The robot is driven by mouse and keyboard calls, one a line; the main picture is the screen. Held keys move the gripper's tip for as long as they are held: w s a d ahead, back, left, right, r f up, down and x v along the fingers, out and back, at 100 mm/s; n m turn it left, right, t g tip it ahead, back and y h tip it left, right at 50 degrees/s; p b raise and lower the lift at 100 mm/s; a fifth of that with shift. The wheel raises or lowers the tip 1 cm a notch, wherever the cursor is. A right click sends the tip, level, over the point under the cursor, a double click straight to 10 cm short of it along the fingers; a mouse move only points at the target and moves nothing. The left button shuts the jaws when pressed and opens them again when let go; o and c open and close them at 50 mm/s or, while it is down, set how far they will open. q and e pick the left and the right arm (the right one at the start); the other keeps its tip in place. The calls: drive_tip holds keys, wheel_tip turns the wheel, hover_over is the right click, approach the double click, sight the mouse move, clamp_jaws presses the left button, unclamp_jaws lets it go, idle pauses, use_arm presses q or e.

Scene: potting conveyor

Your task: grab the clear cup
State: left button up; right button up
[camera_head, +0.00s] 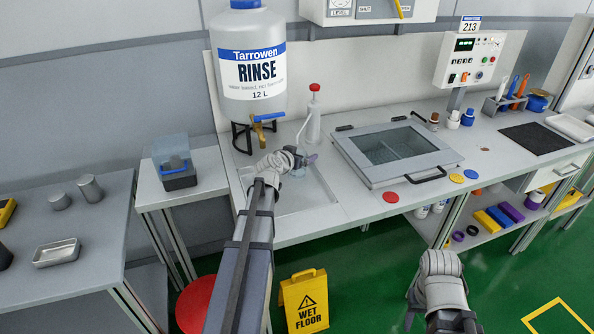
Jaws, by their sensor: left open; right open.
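I cannot clearly make out a clear cup. A faint see-through outline (299,137) shows just above my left gripper, in front of the white bottle with a red top (313,122); I cannot tell if it is the cup. My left gripper (308,159) is open over the left part of the bench, right of the rinse tank's tap (262,127). My arm hides part of the bench there. My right gripper (411,303) is low in front of the bench, over the green floor, away from the bench objects; its fingers are partly hidden by its arm.
The rinse tank (250,62) stands on a dark stand at the back left. A grey glass-lidded box (396,151) fills the bench middle, with a red disc (390,197) before it. A clear-topped box (173,160) stands on a side table. A yellow wet-floor sign (304,301) stands below.

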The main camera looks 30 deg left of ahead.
use_arm(q)
drive_tip(key=shift+s, duration=0.1)
drive_tip(key=c, duration=1.3)
drive_tip(key=shift+r, duration=0.1)
drive_tip(key=shift+c, duration=0.3)
use_arm(e)
drive_tip(key=shift+r, duration=0.15)
